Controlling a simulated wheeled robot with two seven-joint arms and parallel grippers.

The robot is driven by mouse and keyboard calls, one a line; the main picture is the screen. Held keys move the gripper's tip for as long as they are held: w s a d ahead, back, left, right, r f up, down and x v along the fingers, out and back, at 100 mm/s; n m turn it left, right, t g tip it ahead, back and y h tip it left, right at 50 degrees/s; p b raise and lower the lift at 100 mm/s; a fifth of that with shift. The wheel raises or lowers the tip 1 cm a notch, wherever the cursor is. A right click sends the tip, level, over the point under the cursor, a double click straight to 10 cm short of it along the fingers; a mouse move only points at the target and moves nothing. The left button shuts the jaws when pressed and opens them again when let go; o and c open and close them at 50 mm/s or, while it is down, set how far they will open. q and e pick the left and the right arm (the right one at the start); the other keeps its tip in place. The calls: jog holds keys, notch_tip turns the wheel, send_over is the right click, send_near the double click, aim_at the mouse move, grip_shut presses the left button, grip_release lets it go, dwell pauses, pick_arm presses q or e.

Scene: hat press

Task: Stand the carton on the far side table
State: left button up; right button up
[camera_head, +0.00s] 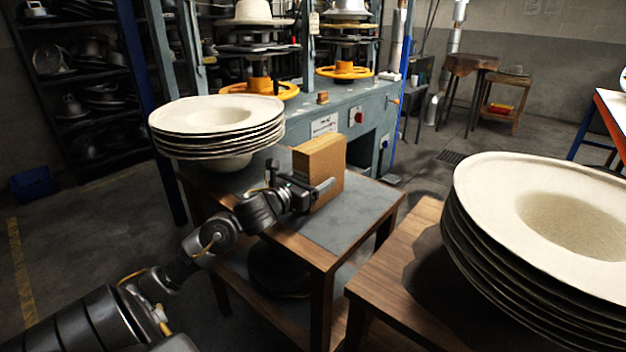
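The carton (325,160), a plain brown box, is upright over the grey top of the side table (345,229) in the middle of the view. I cannot tell whether its base rests on the top or is slightly above it. My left gripper (312,192) is at the carton's lower part, with one finger lying along the face towards me. The other finger is not clear, so its grip cannot be made out. My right gripper is out of view.
A stack of cream hat bodies (218,118) stands on the same table, left of the carton. A nearer wooden table (385,290) bears a larger stack (540,225) at right. The grey press bench (345,115) stands close behind. Clear grey top lies in front of the carton.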

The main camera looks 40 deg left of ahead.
pick_arm(q)
jog(key=shift+r, duration=0.1)
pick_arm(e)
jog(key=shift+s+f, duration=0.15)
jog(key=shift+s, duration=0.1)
pick_arm(q)
jog(key=shift+s, duration=0.8)
jog(key=s, duration=0.9)
jog(key=shift+s+d, duration=0.15)
jog(key=shift+s, duration=0.6)
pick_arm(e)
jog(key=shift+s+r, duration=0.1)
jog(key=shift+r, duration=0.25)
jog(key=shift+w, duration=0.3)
